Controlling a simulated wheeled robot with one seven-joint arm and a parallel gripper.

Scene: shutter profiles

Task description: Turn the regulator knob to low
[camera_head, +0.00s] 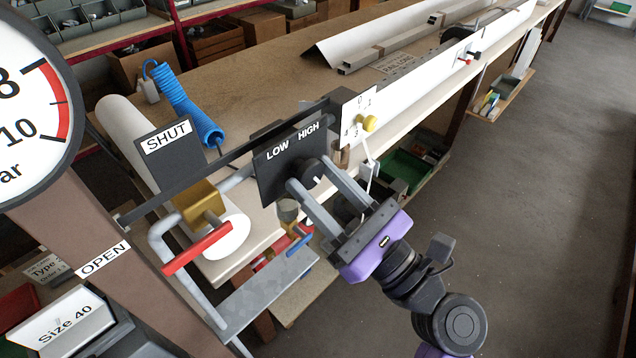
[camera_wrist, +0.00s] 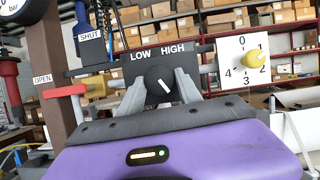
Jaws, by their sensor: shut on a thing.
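The regulator knob (camera_head: 312,170) is round and black, on a dark panel (camera_head: 272,175) lettered LOW at left and HIGH at right. In the wrist view the knob (camera_wrist: 158,78) sits below and between the two words. It bears a short white mark slanting from upper left to lower right; I cannot tell which end is the pointer. My gripper (camera_head: 309,180) reaches the panel from the front with its grey fingers on either side of the knob, shut on it. In the wrist view the fingers (camera_wrist: 159,90) flank the knob's left and right sides.
Left of the panel are a red-handled valve (camera_head: 197,249) and SHUT (camera_head: 168,142) and OPEN (camera_head: 103,258) signs. A yellow knob (camera_head: 369,123) on a white numbered plate (camera_wrist: 245,60) is close at right. A blue-handled valve (camera_head: 299,243) sits below. The floor at right is clear.

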